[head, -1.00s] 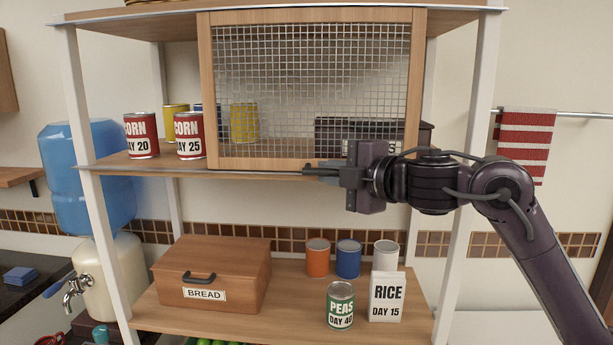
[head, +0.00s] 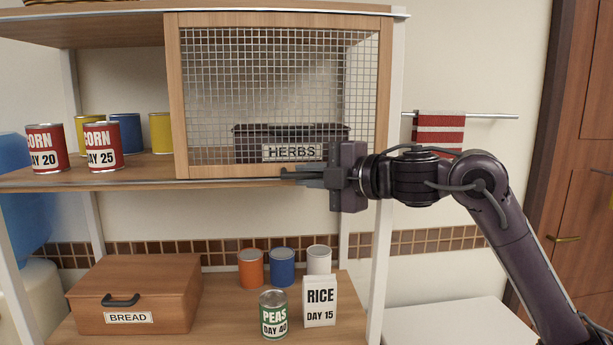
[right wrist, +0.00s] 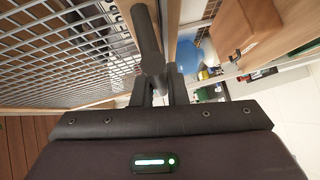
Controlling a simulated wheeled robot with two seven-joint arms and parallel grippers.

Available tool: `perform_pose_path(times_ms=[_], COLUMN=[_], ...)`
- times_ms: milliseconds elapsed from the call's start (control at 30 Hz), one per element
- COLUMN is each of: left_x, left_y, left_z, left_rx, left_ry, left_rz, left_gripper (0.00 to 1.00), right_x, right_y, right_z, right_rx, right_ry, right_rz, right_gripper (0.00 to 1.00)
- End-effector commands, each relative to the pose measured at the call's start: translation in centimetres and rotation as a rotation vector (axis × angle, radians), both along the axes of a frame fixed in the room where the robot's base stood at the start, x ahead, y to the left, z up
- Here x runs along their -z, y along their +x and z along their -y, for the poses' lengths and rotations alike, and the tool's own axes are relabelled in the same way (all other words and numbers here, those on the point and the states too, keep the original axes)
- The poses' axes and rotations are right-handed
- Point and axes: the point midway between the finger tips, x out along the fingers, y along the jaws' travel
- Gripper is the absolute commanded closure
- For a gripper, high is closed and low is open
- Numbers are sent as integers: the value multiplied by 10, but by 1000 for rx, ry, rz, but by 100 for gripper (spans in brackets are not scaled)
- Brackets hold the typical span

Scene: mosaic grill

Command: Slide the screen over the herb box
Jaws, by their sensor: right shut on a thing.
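The screen (head: 179,120) is a wood-framed wire mesh panel at the front of the upper shelf. The dark herb box (head: 291,152), labelled HERBS, stands behind the mesh and its whole front shows through it. My right gripper (head: 298,175) is at the screen's lower edge, below the herb box. It is shut on a dark bar (right wrist: 147,42) at the screen's edge, which shows beside the mesh (right wrist: 60,55) in the right wrist view. My left gripper is not in view.
Two corn cans (head: 103,145) and several plain cans stand on the upper shelf (head: 140,168), left of the screen. A bread box (head: 140,290), a peas can (head: 273,314), a rice box (head: 320,301) and other cans stand below. A striped towel (head: 438,130) hangs at right.

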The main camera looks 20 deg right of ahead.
Motion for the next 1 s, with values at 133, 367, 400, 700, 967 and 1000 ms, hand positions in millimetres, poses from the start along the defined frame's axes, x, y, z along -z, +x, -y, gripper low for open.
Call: perform_pose_path(times_ms=[133,367,400,700,967,1000], left_x=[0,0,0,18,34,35], left_y=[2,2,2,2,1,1], left_z=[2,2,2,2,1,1], left_rx=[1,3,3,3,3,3], left_ry=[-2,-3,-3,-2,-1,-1], left_rz=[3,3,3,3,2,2], left_gripper=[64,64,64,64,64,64], right_x=[2,1,1,0,-6,-6], right_y=[1,1,1,-26,-61,-64], right_z=[1,1,1,17,36,37], right_rx=[5,5,5,9,8,7], right_ry=[-3,-2,-2,-5,-4,-3], right_rz=[-5,-2,-2,2,0,-2], right_gripper=[72,66,66,66,66,66])
